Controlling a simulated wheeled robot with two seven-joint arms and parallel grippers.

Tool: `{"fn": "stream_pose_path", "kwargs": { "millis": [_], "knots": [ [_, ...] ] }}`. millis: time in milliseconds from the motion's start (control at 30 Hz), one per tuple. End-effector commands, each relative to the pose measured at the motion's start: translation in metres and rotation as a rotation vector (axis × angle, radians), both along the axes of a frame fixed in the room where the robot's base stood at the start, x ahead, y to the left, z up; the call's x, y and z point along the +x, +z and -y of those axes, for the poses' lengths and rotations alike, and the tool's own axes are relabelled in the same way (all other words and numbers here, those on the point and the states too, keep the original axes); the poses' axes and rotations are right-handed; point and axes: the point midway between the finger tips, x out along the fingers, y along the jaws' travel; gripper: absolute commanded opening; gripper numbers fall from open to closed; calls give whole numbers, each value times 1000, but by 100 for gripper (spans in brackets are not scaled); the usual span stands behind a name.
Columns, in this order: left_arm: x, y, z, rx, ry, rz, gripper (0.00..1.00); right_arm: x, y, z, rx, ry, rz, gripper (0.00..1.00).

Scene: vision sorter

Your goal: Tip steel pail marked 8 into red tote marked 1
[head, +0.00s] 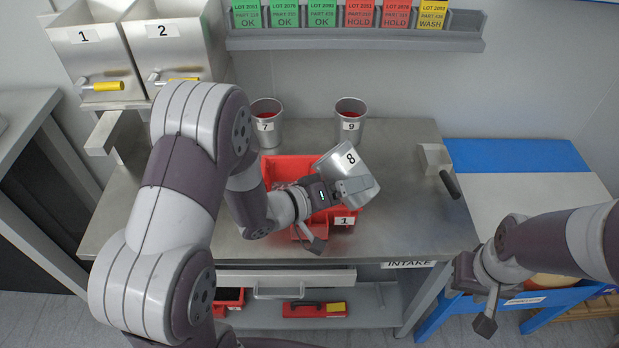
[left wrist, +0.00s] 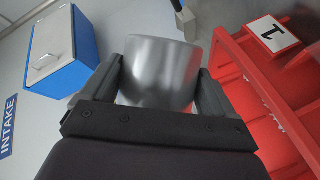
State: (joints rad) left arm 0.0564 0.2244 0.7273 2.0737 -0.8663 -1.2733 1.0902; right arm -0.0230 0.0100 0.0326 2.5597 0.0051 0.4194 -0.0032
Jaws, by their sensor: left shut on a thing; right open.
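The steel pail marked 8 (head: 351,165) is held above the red tote marked 1 (head: 289,166) and is tilted in the head view. My left gripper (head: 347,190) is shut on the pail. In the left wrist view the pail (left wrist: 161,72) sits between both fingers, and the tote (left wrist: 262,92) is beside and beyond it with its label 1 at the top right. The pail's inside is hidden, and my arm and the pail cover much of the tote. My right gripper (head: 474,300) is open and empty at the lower right, away from the pail.
Pails marked 7 (head: 266,128) and 9 (head: 350,125), with red contents, stand behind the tote on the steel table (head: 405,215). Steel bins marked 1 and 2 (head: 165,50) are at the back left. A blue-edged cart (head: 520,155) stands right. The table's right part is mostly clear.

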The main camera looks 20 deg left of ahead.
Motion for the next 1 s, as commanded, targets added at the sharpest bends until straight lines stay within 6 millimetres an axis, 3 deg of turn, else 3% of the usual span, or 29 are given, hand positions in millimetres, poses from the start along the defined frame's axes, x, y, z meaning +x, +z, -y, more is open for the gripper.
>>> {"fn": "stream_pose_path", "kwargs": {
  "millis": [67,133,267,400,500,1000],
  "knots": [
    [1,-16,-1,133,0,66,17,0,-9,0,0,0,0,43],
    [1,-7,0,267,0,133,17,-1,2,0,0,0,-4,43],
    [-7,-6,14,496,-4,249,17,0,-2,0,0,0,-1,43],
    [-10,-24,20,680,0,339,17,0,-28,0,0,0,-2,43],
    [-11,-28,22,769,2,383,17,0,-36,0,0,0,-2,43],
    [-11,-27,22,864,6,428,17,0,-40,0,0,0,-2,43]
  ]
}}
